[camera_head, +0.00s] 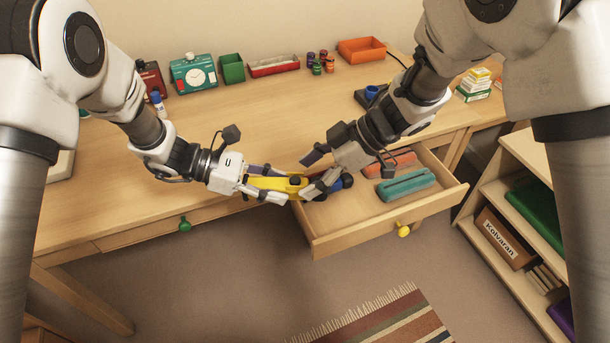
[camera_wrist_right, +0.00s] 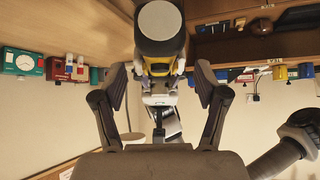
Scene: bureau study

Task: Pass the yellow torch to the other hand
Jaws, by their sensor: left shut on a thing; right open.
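The yellow torch (camera_head: 280,183) is held level above the desk's front edge, near the left corner of the open drawer. My left gripper (camera_head: 268,183) is shut on it from the left. My right gripper (camera_head: 312,172) reaches in from the right with its fingers apart, around or close to the torch's dark right end. In the right wrist view the torch (camera_wrist_right: 160,42) points at the camera with its pale round end, between the two open fingers of my right gripper (camera_wrist_right: 159,88). Neither finger visibly touches it. My left gripper partly hides the torch's body.
The open drawer (camera_head: 340,236) below holds a teal case (camera_head: 407,185), an orange item and a blue item. A teal clock-faced box (camera_head: 193,74), a green bin (camera_head: 232,69) and an orange tray (camera_head: 361,49) stand along the back. The desk's middle (camera_head: 250,115) is clear. Shelves stand right.

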